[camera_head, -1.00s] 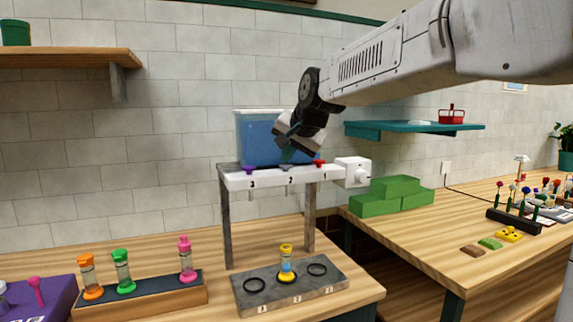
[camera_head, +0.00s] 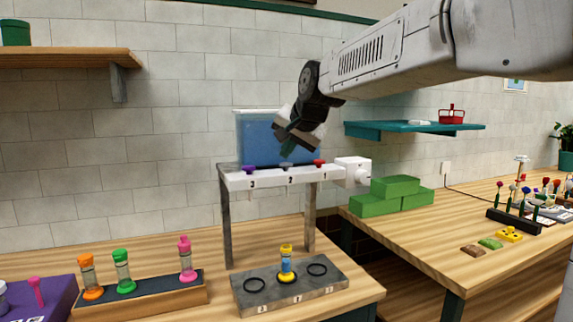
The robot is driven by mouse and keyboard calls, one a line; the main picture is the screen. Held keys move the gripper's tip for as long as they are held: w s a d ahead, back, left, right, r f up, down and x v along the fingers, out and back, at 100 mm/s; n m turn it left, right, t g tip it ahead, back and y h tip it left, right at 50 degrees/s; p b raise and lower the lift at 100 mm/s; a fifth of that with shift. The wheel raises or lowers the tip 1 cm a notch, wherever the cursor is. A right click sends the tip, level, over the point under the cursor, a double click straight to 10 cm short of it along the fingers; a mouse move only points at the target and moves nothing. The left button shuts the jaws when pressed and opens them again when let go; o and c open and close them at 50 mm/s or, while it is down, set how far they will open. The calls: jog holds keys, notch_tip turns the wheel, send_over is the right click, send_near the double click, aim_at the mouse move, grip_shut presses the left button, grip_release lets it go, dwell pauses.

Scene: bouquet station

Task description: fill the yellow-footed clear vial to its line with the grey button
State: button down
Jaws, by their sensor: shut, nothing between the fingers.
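The yellow-footed clear vial (camera_head: 286,266) stands upright in the middle ring of the grey base plate (camera_head: 330,288), under the dispenser. It has a yellow top and blue liquid inside; its fill line is too small to make out. The grey button (camera_head: 287,167) is the middle one on the white dispenser bar (camera_head: 268,180), above the label 2. My gripper (camera_head: 287,150) is shut and empty, its tip just above the grey button, apparently not touching it.
A purple button (camera_head: 249,169) and a red button (camera_head: 319,162) flank the grey one. A blue-filled tank (camera_head: 256,138) stands behind my gripper. A wooden rack (camera_head: 150,300) holds orange, green and pink vials at left. Green blocks (camera_head: 378,204) lie right of the dispenser.

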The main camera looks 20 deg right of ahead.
aim_at(290, 164)
jog(key=shift+r, duration=0.3)
jog(key=shift+r, duration=2.4)
dwell(1.0)
dwell(0.7)
jog(key=shift+w+d+r, duration=0.15)
jog(key=shift+d, duration=0.15)
jog(key=shift+a+r+m+y, duration=0.15)
jog(key=shift+r+m, duration=0.45)
jog(key=shift+m, duration=2.25)
jog(key=shift+d+r+m+y, duration=0.15)
jog(key=shift+r+m, duration=0.4)
jog(key=shift+m, duration=2.25)
jog(key=shift+a+r+m+y, duration=0.2)
jog(key=shift+r+m, duration=0.4)
jog(key=shift+m, duration=2.25)
jog(key=shift+f, duration=0.1)
